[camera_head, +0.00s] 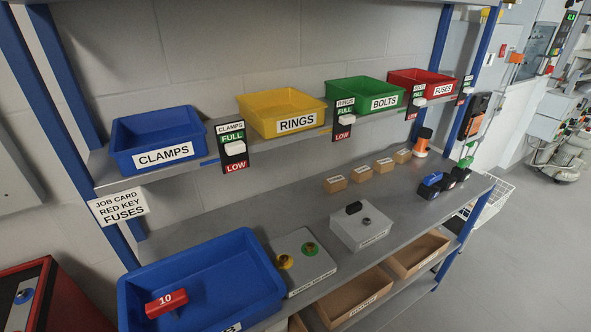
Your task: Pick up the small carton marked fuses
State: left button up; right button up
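Several small brown cartons stand in a slanting row on the grey bench: a front-left carton (335,185), a second carton (361,174), a third carton (383,166) and a far-right carton (403,156). Each seems to carry a white label, too small to read, so I cannot tell which is marked fuses. A red bin (440,78) labelled FUSES sits at the right of the upper shelf. A job card (119,206) at the shelf's left end reads "RED KEY FUSES". Neither of my grippers shows in the head view.
Blue (160,132), yellow (262,103) and green bins (352,87) stand on the shelf above. A large blue tray (246,262) holding a red block (166,303), a grey box (361,232) and an orange-black device (422,143) are on the bench. Bench left of the cartons is clear.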

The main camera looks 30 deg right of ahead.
aim_at(335, 183)
jog(key=z, duration=1.15)
